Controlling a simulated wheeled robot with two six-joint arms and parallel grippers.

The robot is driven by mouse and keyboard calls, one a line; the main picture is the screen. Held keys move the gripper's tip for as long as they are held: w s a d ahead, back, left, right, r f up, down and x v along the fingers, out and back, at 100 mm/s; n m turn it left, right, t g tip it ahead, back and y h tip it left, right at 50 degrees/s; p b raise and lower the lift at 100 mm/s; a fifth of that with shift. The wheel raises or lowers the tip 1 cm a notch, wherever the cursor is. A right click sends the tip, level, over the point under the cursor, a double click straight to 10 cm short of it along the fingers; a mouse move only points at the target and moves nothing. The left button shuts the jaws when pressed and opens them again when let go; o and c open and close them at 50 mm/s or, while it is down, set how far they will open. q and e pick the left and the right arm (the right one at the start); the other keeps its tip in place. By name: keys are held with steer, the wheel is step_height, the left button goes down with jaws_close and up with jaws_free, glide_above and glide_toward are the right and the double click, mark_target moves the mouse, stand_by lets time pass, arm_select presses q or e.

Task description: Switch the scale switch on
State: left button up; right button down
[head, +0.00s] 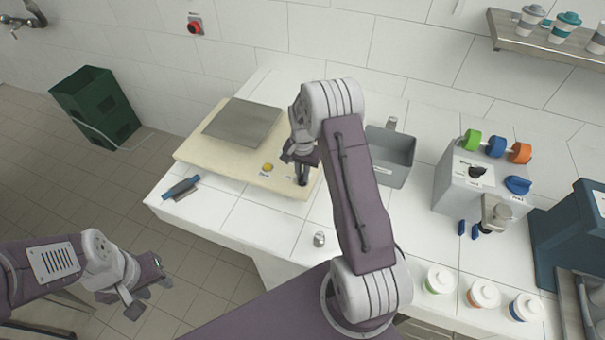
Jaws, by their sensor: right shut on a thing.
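The scale (200,150) is a cream slab with a grey metal plate (241,122) on the white counter. A yellow round button (267,168) with a label sits on its front part. My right gripper (302,181) points down at the scale's front right part, beside a second small label. It is shut on the scale switch, which the fingers hide, so its position cannot be told. My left gripper (150,299) is at the lower left, over the floor and away from the counter. Its fingers look apart and empty.
A blue-handled tool (181,188) lies at the counter's left corner. A grey bin (389,157) is behind my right arm. A dispenser (478,185) with coloured knobs and several lidded cups (483,294) stand to the right. A small metal knob (319,239) is near the front edge.

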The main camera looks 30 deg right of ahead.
steer(key=shift+w+r, duration=0.15)
steer(key=shift+w, duration=0.05)
steer(key=c, duration=1.5)
jaws_free()
steer(key=shift+s, duration=0.15)
step_height(320, 180, up, 9)
steer(key=shift+f+b, duration=0.1)
steer(key=shift+b, duration=0.65)
